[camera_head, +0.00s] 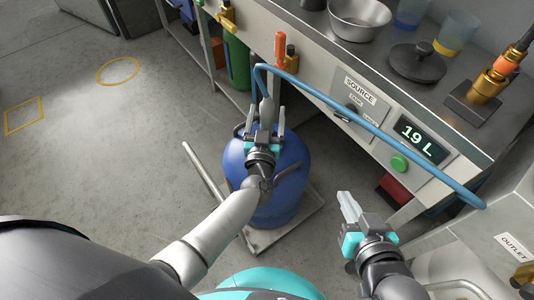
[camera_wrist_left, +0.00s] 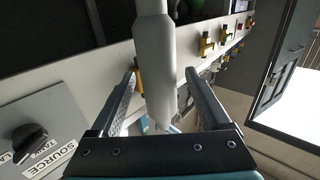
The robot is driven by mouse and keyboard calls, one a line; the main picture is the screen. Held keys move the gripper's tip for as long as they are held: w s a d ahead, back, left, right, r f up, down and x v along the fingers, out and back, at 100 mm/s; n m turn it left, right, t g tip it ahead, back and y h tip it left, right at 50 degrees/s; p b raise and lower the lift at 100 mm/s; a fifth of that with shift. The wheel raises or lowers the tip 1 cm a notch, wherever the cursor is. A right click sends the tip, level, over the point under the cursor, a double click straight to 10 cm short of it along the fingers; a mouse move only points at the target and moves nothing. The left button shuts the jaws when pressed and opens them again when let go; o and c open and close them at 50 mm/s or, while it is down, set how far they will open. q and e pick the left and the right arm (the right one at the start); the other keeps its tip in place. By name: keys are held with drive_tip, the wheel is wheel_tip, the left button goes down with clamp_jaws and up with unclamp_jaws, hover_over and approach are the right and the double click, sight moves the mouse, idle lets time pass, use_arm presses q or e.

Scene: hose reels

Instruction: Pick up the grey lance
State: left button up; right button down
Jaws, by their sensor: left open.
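The grey lance (camera_wrist_left: 153,75) is a pale grey cylinder standing between the two fingers of my left gripper (camera_wrist_left: 158,82) in the left wrist view. A gap shows on each side of it, and its top runs out of the frame. In the head view the lance (camera_head: 267,112) is small and partly hidden by my left gripper (camera_head: 265,118), which is open around it. Its upper end is beside the bend of the blue hose (camera_head: 372,130). My right gripper (camera_head: 347,202) is empty at the lower right, with its fingers together, apart from the lance.
A blue barrel (camera_head: 292,160) stands on a low platform (camera_head: 312,226) beneath my left gripper. The counter front with its SOURCE panel (camera_head: 358,95) is just behind. A brass clip with an orange handle (camera_head: 280,50) is on the counter edge. Open floor (camera_head: 90,150) lies to the left.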

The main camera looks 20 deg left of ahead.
use_arm(q)
clamp_jaws()
idle(0.5)
drive_tip(key=shift+r, duration=0.1)
idle(0.7)
